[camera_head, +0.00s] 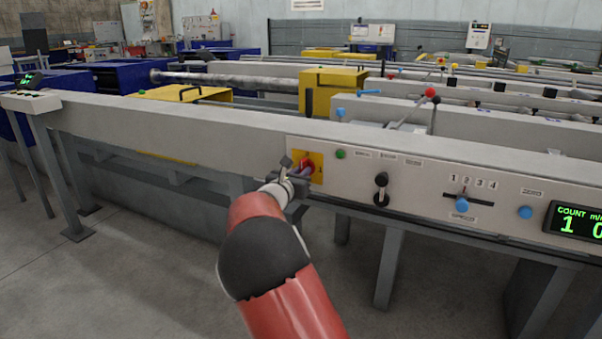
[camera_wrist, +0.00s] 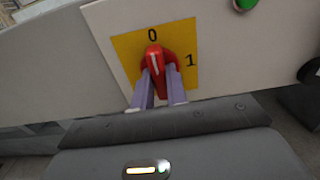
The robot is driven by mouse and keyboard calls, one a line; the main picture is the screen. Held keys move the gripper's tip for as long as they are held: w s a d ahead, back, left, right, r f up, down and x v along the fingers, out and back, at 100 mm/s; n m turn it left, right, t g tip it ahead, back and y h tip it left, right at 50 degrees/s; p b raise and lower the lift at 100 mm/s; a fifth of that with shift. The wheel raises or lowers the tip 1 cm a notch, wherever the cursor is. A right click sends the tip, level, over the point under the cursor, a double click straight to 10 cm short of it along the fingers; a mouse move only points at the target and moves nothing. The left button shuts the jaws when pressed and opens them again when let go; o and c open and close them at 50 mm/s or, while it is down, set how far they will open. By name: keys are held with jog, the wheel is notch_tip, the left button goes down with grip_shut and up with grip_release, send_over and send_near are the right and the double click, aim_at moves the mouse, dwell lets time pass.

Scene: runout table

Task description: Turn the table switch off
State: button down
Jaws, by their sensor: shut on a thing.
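The table switch is a red knob (camera_wrist: 154,57) on a yellow plate (camera_wrist: 126,50) marked 0 at the top and 1 at the right. The knob's white pointer line stands nearly upright, toward the 0. My gripper (camera_wrist: 157,73) is shut on the knob, with one purple-grey finger on each side of it. In the head view the yellow plate (camera_head: 318,160) sits at the left end of the control panel, and my gripper (camera_head: 303,171) reaches it from the left front and partly covers the red knob.
A green button (camera_head: 340,154) sits right of the plate. A black lever (camera_head: 381,189), a blue slider (camera_head: 462,205), a blue button (camera_head: 525,212) and a green count display (camera_head: 576,221) follow along the panel (camera_head: 420,190). The floor in front of the table is clear.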

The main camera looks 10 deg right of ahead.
jog(key=c, duration=1.4)
grip_release()
jog(key=shift+s+a, duration=0.1)
jog(key=v, duration=0.7)
jog(key=shift+s+a, duration=0.2)
jog(key=shift+s, duration=0.05)
jog(key=shift+d, duration=0.1)
